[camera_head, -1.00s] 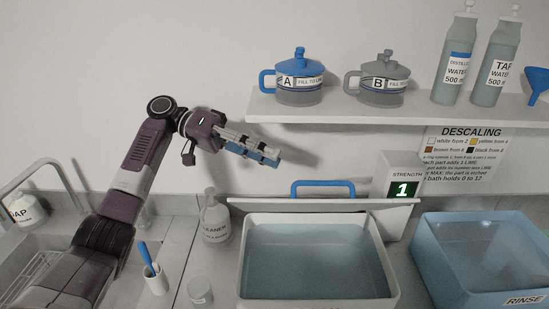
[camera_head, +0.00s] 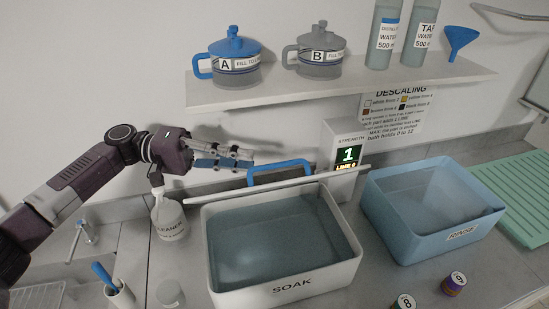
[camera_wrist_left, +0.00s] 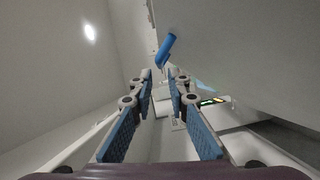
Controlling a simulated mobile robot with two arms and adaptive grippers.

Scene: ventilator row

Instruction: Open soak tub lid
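The white soak tub (camera_head: 285,288) is uncovered, with bluish liquid visible inside. Its pale lid (camera_head: 225,195) stands raised along the tub's back edge, seen nearly edge-on, with a blue handle (camera_head: 280,166) on top. My left gripper (camera_head: 250,160) is above and behind the tub's back left, close to the handle's left end; whether they touch cannot be told. In the left wrist view, its blue-padded fingers (camera_wrist_left: 163,78) are apart with nothing between them, and the blue handle (camera_wrist_left: 166,50) shows beyond the tips. My right gripper is not in view.
A shelf (camera_head: 340,92) with mugs A (camera_head: 236,62) and B (camera_head: 320,57) and bottles is above. A strength display (camera_head: 348,155) stands behind the tub's right. The blue rinse tub (camera_head: 465,235) is right; a cleaner bottle (camera_head: 168,217) and cup (camera_head: 119,293) are left.

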